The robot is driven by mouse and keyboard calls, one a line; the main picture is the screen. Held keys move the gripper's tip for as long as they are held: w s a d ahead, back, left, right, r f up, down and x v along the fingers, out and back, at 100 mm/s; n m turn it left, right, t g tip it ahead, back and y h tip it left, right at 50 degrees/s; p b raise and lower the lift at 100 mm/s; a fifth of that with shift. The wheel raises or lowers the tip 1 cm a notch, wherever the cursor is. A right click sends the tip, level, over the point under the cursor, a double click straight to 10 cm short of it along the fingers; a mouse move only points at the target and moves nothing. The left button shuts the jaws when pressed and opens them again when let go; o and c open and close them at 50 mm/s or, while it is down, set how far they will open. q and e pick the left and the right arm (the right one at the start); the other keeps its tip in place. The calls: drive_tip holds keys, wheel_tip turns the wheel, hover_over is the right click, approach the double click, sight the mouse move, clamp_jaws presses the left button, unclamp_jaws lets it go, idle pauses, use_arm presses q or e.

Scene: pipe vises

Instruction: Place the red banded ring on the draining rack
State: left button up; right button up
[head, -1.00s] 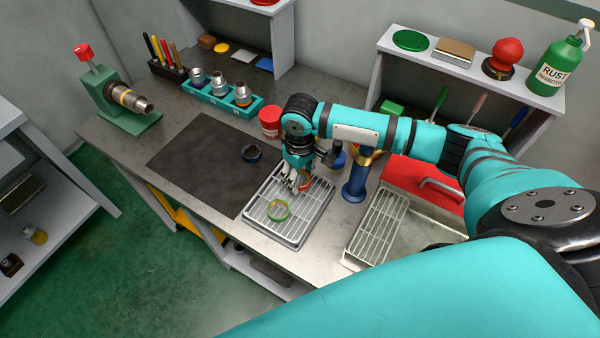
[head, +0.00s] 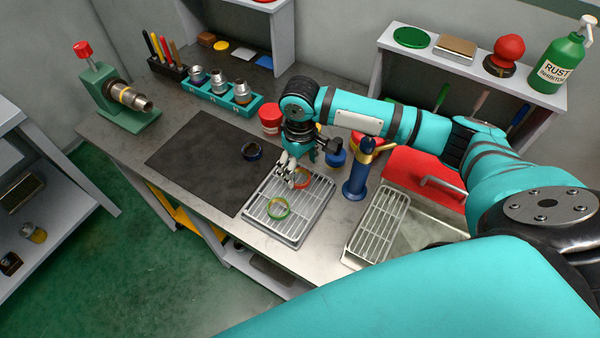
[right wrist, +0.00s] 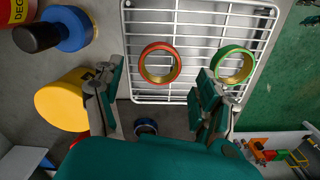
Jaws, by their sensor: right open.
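The red banded ring (head: 301,178) lies on the white wire draining rack (head: 259,218), near its back edge. It also shows in the right wrist view (right wrist: 160,63), flat on the rack's wires (right wrist: 197,28). A green banded ring (head: 278,208) lies beside it on the same rack, apart from it. My right gripper (head: 293,181) is above the rack next to the red ring. In the right wrist view its fingers (right wrist: 158,100) are spread apart with nothing between them, and the red ring lies beyond the gap. My left gripper is not in view.
A dark blue ring (head: 252,151) lies on the black mat (head: 190,165) left of the rack. A blue torch-like tool (head: 357,180) stands close right of the rack. A red tub (head: 270,119) stands behind. A second grated tray (head: 378,225) is further right.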

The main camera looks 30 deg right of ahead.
wheel_tip(320, 180, up, 9)
drive_tip(key=b, duration=0.1)
drive_tip(key=shift+f, duration=0.1)
idle(0.3)
